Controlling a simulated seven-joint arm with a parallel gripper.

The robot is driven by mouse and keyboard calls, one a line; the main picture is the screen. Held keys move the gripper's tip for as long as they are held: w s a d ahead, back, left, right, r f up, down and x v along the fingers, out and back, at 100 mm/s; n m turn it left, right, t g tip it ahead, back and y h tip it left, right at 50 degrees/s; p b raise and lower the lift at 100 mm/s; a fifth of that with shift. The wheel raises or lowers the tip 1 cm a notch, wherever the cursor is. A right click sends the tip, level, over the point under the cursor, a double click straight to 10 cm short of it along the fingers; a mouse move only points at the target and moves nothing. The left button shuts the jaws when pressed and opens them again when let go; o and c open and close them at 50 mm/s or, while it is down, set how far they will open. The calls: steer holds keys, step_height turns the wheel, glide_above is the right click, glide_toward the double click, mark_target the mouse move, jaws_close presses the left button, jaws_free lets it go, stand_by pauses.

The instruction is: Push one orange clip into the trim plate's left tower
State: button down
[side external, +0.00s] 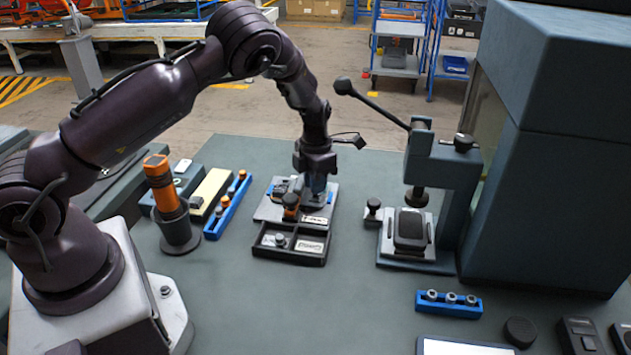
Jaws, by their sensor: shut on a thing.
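A light grey plate (266,212), which looks like the trim plate, lies on the bench at the middle, with small blue parts on it. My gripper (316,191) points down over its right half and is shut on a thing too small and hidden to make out. I cannot tell whether this thing touches the plate. Which raised parts are the towers is unclear. A dark knob with an orange top (290,202) stands at the plate's front. A blue strip holder (228,208) to the left carries several small orange pieces, possibly clips.
A black tray (264,250) with small parts adjoins the plate's front. An orange-topped tool stands in a dark holder (178,228) at left. A lever press (450,185) stands right, near a large dark cabinet (550,150).

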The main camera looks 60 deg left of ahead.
steer(key=shift+f, duration=0.9)
stand_by(0.3)
steer(key=c, duration=1.1)
jaws_free()
steer(key=shift+a+r, duration=0.1)
